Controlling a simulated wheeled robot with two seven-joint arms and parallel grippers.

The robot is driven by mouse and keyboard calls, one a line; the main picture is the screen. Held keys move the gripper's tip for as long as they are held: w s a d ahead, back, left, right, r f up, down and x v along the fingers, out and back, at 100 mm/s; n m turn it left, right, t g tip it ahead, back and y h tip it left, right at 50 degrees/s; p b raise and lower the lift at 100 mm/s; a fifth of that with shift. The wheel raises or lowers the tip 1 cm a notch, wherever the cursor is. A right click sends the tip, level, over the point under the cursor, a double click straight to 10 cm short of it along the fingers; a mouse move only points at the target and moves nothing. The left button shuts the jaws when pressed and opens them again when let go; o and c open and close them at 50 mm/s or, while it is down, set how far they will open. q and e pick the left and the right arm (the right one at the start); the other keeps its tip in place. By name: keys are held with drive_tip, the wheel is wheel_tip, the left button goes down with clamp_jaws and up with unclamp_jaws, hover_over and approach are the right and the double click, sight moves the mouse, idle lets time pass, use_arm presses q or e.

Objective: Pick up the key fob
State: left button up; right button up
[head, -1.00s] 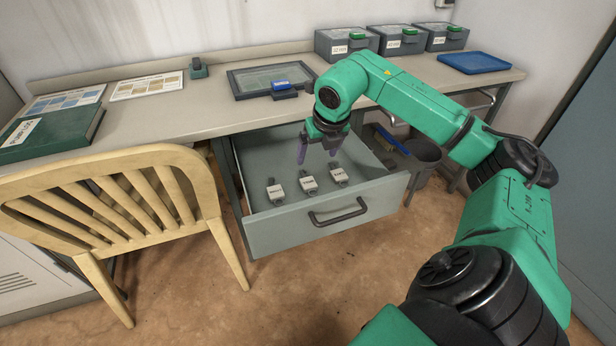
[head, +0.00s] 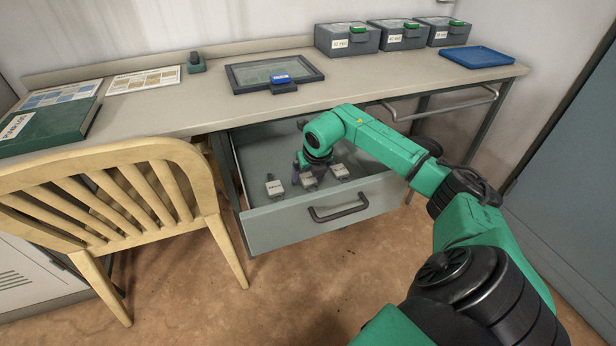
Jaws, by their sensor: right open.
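Several small items with white tags lie in a row in the open grey drawer (head: 350,226): a left one (head: 275,188), a middle one (head: 309,180) and a right one (head: 340,171). They look like key fobs; their lettering is too small to read. My right gripper (head: 300,170) is down inside the drawer, just behind the middle fob and beside the left one. It is open. One finger shows; the rest is hidden by its wrist, so I cannot tell whether it touches the middle fob. My left gripper is not in view.
A wooden chair (head: 165,190) stands to the left of the drawer. On the desk (head: 180,112) are a dark framed panel (head: 250,75), a green binder (head: 40,128), several grey boxes (head: 347,40) and a blue tray (head: 477,57). The floor before the drawer is clear.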

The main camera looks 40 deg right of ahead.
sight(309, 179)
drive_tip(key=c, duration=1.2)
clamp_jaws()
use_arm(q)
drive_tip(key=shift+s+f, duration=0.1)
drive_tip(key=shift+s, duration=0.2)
